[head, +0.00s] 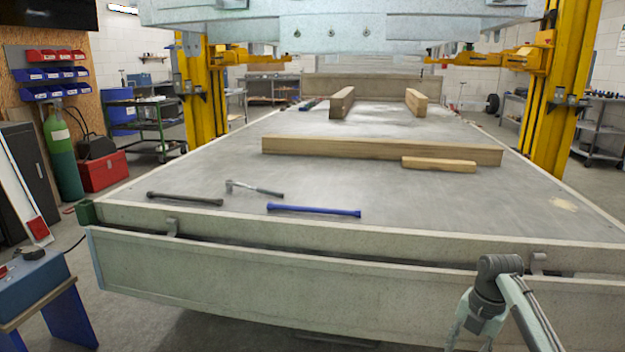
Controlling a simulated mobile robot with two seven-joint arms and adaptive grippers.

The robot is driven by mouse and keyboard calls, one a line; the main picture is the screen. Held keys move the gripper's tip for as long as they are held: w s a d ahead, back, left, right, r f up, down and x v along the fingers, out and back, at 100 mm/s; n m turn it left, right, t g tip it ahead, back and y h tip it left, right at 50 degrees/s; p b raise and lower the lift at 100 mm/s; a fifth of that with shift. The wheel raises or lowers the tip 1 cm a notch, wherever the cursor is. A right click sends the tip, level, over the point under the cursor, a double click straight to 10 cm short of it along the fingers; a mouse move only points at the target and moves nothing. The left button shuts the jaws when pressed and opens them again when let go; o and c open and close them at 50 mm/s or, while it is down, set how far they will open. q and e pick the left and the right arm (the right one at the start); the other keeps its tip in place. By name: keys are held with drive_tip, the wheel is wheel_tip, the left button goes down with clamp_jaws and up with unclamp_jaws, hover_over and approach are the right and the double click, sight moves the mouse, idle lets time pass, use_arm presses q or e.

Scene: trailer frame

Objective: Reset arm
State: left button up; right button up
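My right arm comes in at the lower right of the head view, in front of the trailer's near edge. A dark joint and pale links of it show, bent downward. Its gripper is not in the picture, nor is any part of my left arm or gripper. The arm appears apart from the tools on the trailer bed (330,180). On the bed lie a black bar (185,199), a ratchet-like tool with a dark handle (255,189) and a blue bar (314,210).
A long wooden beam (350,148) lies across the bed, with a short block (438,164) before it. Two more beams (342,102) (416,102) lie behind. Yellow lift posts (203,95) (566,95) flank the trailer. A blue stand (40,285) is at lower left.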

drive_tip(key=w+d+r+m+t+h, duration=0.2)
drive_tip(key=w+d+r+m+t, duration=0.25)
drive_tip(key=w+m, duration=0.65)
drive_tip(key=w+d+r+m+t+h, duration=0.3)
drive_tip(key=w+r+m+t, duration=0.35)
drive_tip(key=m, duration=0.85)
drive_tip(key=s+a+f+n+g+y, duration=0.1)
drive_tip(key=s+a+f+g, duration=0.15)
drive_tip(key=s+f, duration=0.85)
drive_tip(key=s+a+f+g+y, duration=0.1)
drive_tip(key=s+a+f+g, duration=0.15)
drive_tip(key=s+f, duration=0.8)
drive_tip(key=s+a+f+g, duration=0.1)
drive_tip(key=s+a+f, duration=0.1)
drive_tip(key=s+f, duration=0.4)
drive_tip(key=s+a+f+g, duration=0.1)
drive_tip(key=s+a+f, duration=0.1)
drive_tip(key=s+f, duration=0.5)
drive_tip(key=s+a+f+g+y, duration=0.1)
drive_tip(key=s+f, duration=0.5)
drive_tip(key=s, duration=0.8)
drive_tip(key=shift+s+a+f+g, duration=0.25)
drive_tip(key=shift+s+a+g, duration=0.25)
drive_tip(key=shift+a, duration=0.6)
drive_tip(key=shift+w, duration=0.1)
drive_tip(key=shift+c, duration=0.7)
drive_tip(key=shift+w, duration=0.1)
